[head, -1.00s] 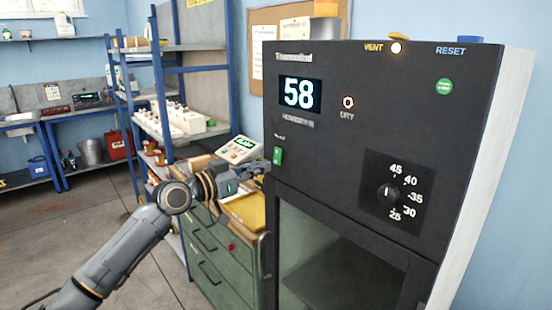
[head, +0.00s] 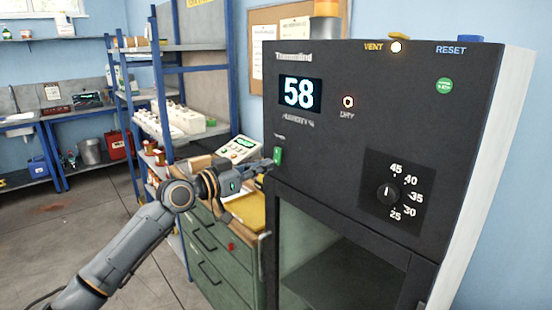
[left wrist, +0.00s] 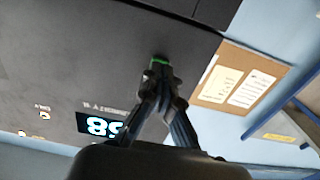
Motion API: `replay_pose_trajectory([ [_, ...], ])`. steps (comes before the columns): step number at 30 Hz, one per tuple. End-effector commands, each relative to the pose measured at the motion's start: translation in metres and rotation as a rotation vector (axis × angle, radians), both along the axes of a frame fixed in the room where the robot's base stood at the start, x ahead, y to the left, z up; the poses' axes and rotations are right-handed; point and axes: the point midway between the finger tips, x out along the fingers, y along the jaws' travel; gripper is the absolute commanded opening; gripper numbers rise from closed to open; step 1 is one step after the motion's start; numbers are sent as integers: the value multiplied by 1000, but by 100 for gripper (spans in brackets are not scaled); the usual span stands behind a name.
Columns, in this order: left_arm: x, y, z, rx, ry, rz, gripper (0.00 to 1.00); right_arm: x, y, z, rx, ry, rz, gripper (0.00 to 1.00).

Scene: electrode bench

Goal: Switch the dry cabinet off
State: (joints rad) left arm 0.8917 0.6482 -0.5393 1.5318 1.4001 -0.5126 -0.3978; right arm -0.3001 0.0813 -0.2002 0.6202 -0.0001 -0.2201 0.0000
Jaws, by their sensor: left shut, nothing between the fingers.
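The dry cabinet (head: 330,150) is a dark box with a lit display (head: 299,93) reading 58. A green power switch (head: 278,155) sits at the left edge of its front, below the display. My left gripper (head: 268,163) is shut and empty, with its fingertips right at the switch; I cannot tell whether they touch. In the left wrist view the shut fingertips (left wrist: 160,68) are just in front of the green switch (left wrist: 158,61), covering part of it. The vent lamp (head: 397,47) glows. My right gripper is not in view.
A dial (head: 388,193) is on the cabinet's right front, above a glass door (head: 340,255). A green drawer unit (head: 222,260) with a yellow tray (head: 248,212) stands beside the cabinet, under my left arm. Blue shelving (head: 165,90) is behind.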

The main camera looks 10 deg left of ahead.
Motion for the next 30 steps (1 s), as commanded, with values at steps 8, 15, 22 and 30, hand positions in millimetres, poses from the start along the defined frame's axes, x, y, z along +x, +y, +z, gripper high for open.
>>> replay_pose_trajectory([
  [8, 5, -3, -1, 1, 1, 1, 0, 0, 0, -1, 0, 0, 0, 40],
  [15, 8, -7, 0, 1, -1, 0, 0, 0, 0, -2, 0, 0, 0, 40],
  [22, 12, -9, 0, 1, 0, 0, 0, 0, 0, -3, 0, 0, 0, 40],
  [30, 14, -11, 0, 1, 0, 0, 0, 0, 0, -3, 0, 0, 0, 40],
])
